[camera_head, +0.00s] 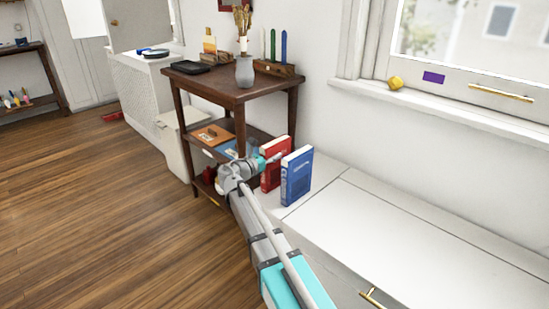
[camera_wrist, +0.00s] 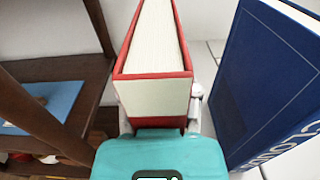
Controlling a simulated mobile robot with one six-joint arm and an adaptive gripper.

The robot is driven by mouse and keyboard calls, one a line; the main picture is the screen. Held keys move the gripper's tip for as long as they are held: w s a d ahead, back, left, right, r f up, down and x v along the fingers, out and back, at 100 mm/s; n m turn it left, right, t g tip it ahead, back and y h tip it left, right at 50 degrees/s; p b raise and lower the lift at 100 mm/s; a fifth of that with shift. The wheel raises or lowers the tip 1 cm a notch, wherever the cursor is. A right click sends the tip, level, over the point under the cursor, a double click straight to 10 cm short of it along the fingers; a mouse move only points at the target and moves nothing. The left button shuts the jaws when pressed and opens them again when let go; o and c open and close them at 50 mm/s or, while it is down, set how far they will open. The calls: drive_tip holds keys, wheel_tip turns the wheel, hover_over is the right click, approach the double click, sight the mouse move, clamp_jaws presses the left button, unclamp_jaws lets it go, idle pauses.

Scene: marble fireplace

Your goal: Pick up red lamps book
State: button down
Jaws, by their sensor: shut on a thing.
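The red book (camera_head: 273,164) stands upright on the white bench top, beside a blue book (camera_head: 297,176) on its right. In the wrist view the red book (camera_wrist: 155,45) is straight ahead, with its red cover edges and cream pages facing me. My gripper (camera_head: 262,162) is at the red book's near side. In the wrist view my gripper (camera_wrist: 160,115) has a finger on each side of the book's lower end, shut on it. The blue book (camera_wrist: 262,80) stands apart to the right.
A dark wooden side table (camera_head: 228,92) stands close on the left, with a grey vase (camera_head: 244,71) on top and items on its lower shelf. The white bench top (camera_head: 400,225) is clear to the right. A window sill holds a yellow object (camera_head: 395,83).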

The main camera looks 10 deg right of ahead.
drive_tip(key=shift+r+p, duration=4.9)
drive_tip(key=shift+r, duration=0.05)
